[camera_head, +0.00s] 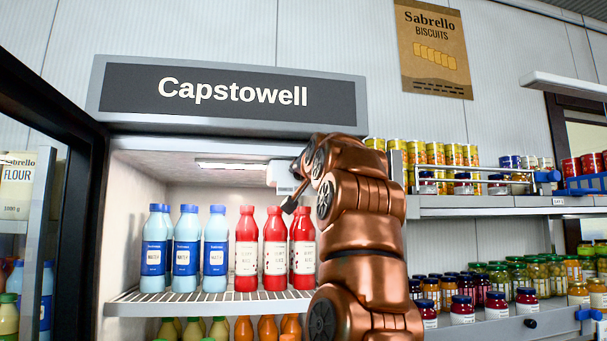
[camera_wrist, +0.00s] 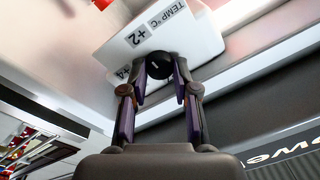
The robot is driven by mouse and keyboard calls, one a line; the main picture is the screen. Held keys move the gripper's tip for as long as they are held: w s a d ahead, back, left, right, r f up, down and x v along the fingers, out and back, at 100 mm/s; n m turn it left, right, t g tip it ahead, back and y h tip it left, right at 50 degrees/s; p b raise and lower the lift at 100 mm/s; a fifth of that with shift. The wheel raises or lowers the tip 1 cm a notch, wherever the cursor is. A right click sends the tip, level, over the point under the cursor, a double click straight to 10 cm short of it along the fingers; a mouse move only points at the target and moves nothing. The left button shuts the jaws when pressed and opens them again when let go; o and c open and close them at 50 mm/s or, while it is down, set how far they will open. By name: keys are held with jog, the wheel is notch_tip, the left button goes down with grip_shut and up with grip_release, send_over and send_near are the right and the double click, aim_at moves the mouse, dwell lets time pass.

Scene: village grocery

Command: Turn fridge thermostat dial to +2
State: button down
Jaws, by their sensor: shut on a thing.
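The thermostat is a white box (camera_head: 281,174) under the fridge ceiling at the upper right of the open compartment. In the wrist view its white face (camera_wrist: 185,35) appears upside down, with "TEMP °C" and "+2" printed on it; another marking beside the dial is partly hidden. The black round dial (camera_wrist: 158,65) has a small pale mark, but I cannot tell exactly where it points. My gripper (camera_wrist: 160,76) is shut on the dial, one finger on each side. In the head view my gripper (camera_head: 291,203) is small and dark below the box, and the dial cannot be made out.
Blue-labelled bottles (camera_head: 184,250) and red bottles (camera_head: 274,250) stand on the wire shelf (camera_head: 205,301) below my gripper. The fridge door (camera_head: 62,110) stands open at left. Shelves with jars and cans (camera_head: 480,206) are to the right.

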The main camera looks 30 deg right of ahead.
jog(key=shift+m, duration=0.3)
jog(key=c, duration=0.9)
grip_release()
jog(key=shift+o, duration=0.2)
jog(key=shift+n, duration=0.4)
